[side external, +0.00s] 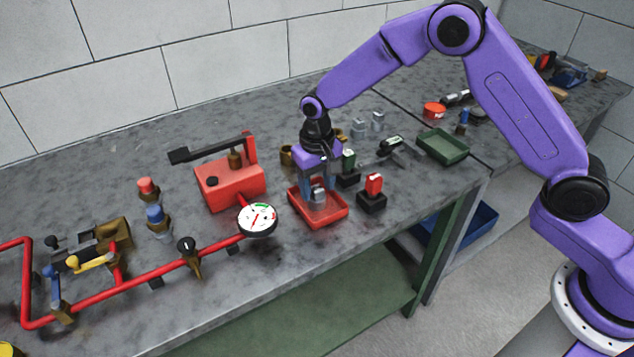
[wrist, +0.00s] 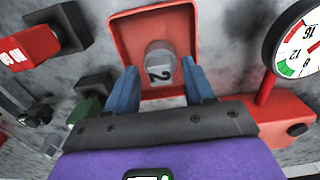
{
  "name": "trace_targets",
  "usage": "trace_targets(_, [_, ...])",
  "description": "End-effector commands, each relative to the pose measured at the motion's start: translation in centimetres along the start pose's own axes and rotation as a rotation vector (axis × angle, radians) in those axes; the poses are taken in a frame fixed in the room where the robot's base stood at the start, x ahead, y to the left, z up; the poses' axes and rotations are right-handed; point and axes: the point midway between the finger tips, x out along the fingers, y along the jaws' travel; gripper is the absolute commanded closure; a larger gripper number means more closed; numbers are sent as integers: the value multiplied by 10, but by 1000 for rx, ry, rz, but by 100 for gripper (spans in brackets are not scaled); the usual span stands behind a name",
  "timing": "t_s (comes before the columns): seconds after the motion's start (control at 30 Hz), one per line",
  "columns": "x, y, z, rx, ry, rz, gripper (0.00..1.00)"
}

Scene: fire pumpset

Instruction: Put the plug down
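The plug (wrist: 159,58) is a small grey piece marked with a dark "2". It is in or just over the red tray (wrist: 128,30), between the fingertips of my gripper (wrist: 158,72). Gaps show on both sides of the plug in the wrist view, so the blue fingers look open around it. In the side view my gripper (side external: 318,196) points down into the red tray (side external: 334,220), with the grey plug (side external: 318,194) between the fingers. Whether the plug's underside touches the tray floor is hidden.
A pressure gauge (side external: 257,219) on a red pipe stands close left of the tray, with a red pump (side external: 230,186) behind it. A black block with a red top (side external: 373,192) stands close right. A green tray (side external: 443,146) lies farther right.

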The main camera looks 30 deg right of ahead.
Motion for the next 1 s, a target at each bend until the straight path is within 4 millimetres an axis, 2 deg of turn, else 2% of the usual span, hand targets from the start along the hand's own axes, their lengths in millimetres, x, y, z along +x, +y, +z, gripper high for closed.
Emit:
trace_targets(0.23, [-1,0,0,0,1,0,47])
trace_targets(0.37, [-10,0,0,0,2,-1,47])
trace_targets(0.8, [-92,0,-1,0,4,-2,47])
trace_targets(1.0, [-116,0,-1,0,2,-1,47])
